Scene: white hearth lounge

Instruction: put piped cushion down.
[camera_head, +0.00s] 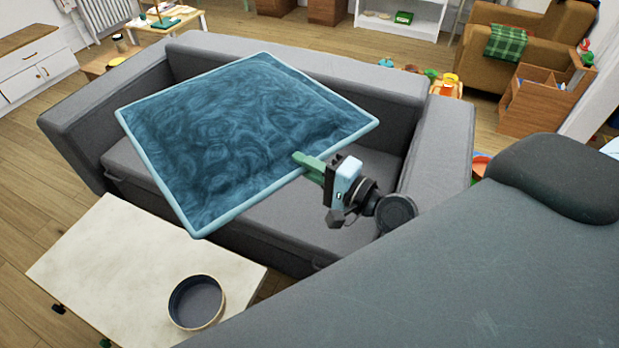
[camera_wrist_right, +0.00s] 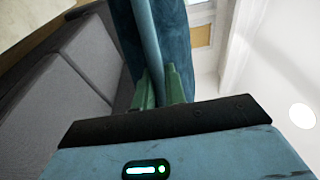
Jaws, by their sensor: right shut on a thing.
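The piped cushion (camera_head: 235,130) is a large square with a dark blue swirled face and light blue piping. It hangs over the grey sofa (camera_head: 440,150) in the head view, held at its right front edge. My right gripper (camera_head: 308,163) is shut on that edge. In the right wrist view the green fingers (camera_wrist_right: 160,88) close around the cushion's piped edge (camera_wrist_right: 148,40). I cannot tell whether the cushion touches the sofa. It hides much of the seat and part of the backrest. My left gripper is not in view.
A pale low table (camera_head: 110,265) with a round open bowl (camera_head: 196,303) stands in front of the sofa. Behind are a brown armchair (camera_head: 530,50) with a green checked cloth (camera_head: 506,43), a wooden organizer (camera_head: 535,100) and toys. A white cabinet (camera_head: 35,70) stands at left.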

